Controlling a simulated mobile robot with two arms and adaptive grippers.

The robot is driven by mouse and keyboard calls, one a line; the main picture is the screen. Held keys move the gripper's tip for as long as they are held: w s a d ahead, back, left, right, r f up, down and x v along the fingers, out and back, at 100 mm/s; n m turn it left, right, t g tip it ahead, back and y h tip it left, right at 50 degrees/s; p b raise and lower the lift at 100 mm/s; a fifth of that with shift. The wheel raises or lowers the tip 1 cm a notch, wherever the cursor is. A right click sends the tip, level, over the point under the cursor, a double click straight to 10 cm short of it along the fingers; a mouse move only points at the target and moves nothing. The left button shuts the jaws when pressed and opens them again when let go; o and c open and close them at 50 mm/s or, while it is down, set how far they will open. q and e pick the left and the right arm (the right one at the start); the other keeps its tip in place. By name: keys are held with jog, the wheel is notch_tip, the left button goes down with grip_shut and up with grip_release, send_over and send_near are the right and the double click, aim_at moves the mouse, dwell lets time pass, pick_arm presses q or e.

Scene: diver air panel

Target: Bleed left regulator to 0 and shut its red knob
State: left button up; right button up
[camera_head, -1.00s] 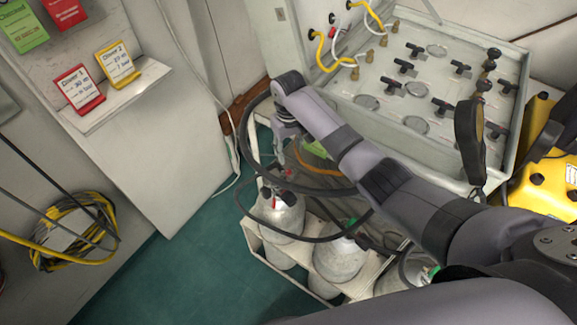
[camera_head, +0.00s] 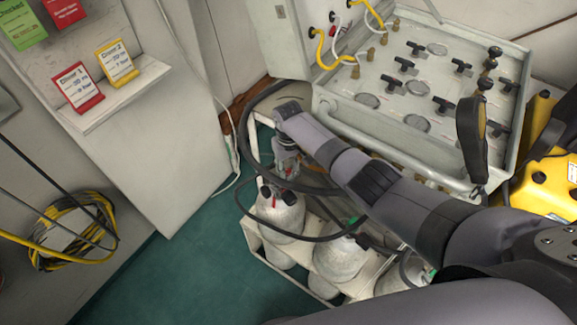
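The left cylinder (camera_head: 280,217) is a grey bottle standing in a white rack, with a dark regulator and black knobs at its top. A small bit of red shows at the regulator (camera_head: 291,173), partly hidden by my gripper. My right gripper (camera_head: 286,166) points down right at this regulator, close to or touching it. Its fingertips are small and blend with the fittings, so I cannot tell whether they are closed on anything. The gauge reading cannot be read. My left gripper is not in view.
A second cylinder (camera_head: 340,257) stands to the right in the white rack (camera_head: 254,238). Black hoses loop around the regulators and my wrist. The grey air panel (camera_head: 395,80) with several valves is behind my arm. A yellow case (camera_head: 548,185) is at right. Green floor (camera_head: 175,270) is clear at left.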

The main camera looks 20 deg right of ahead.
grip_shut()
dwell(0.5)
jog(key=m+p, duration=0.1)
jog(key=m, duration=0.2)
jog(key=shift+a+r+m+p, duration=0.1)
jog(key=shift+m+p, duration=0.2)
jog(key=m+p, duration=0.1)
jog(key=m, duration=0.4)
jog(key=shift+m, duration=0.3)
jog(key=m+p, duration=0.1)
jog(key=m, duration=1.1)
jog(key=shift+w, duration=0.1)
jog(key=shift+o, duration=0.8)
grip_release()
